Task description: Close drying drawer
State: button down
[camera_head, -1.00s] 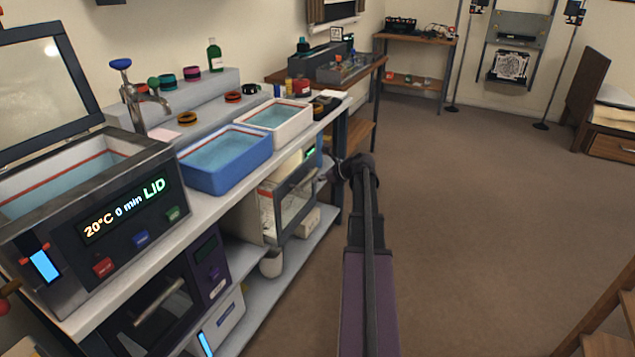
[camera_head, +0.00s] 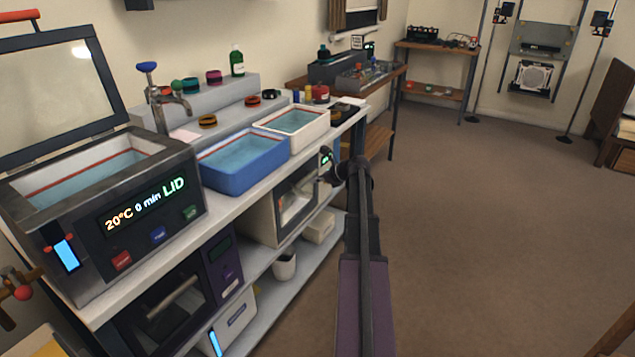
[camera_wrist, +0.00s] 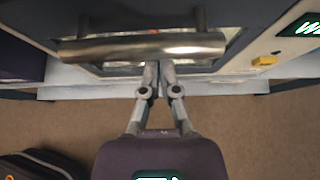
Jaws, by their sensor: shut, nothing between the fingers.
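The drying drawer is in the white unit (camera_head: 260,219) on the shelf under the bench, with a dark-framed glazed front (camera_head: 297,205) and a small green display above. In the wrist view its brushed metal handle bar (camera_wrist: 110,50) runs across the top on a dark front. My gripper (camera_wrist: 158,68) is shut and empty, fingertips at the lower edge of the handle's middle; I cannot tell if they touch. In the head view my arm reaches in from below, and my wrist hides part of the unit's right side. Any remaining gap behind the front is hard to judge.
Blue (camera_head: 242,163) and white (camera_head: 292,125) water trays stand on the bench above. A tank with an open lid (camera_head: 110,215) is at the left. A white pot (camera_head: 285,266) sits on the lower shelf. The floor at right (camera_head: 480,230) is clear.

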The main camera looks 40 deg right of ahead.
jog(key=shift+w+d, duration=0.1)
jog(key=shift+w, duration=0.05)
jog(key=s+d+r+p, duration=0.1)
jog(key=s, duration=0.5)
jog(key=s+d+r+p, duration=0.2)
jog(key=s, duration=0.4)
jog(key=shift+r+p, duration=0.3)
jog(key=shift+d, duration=0.1)
dwell(0.7)
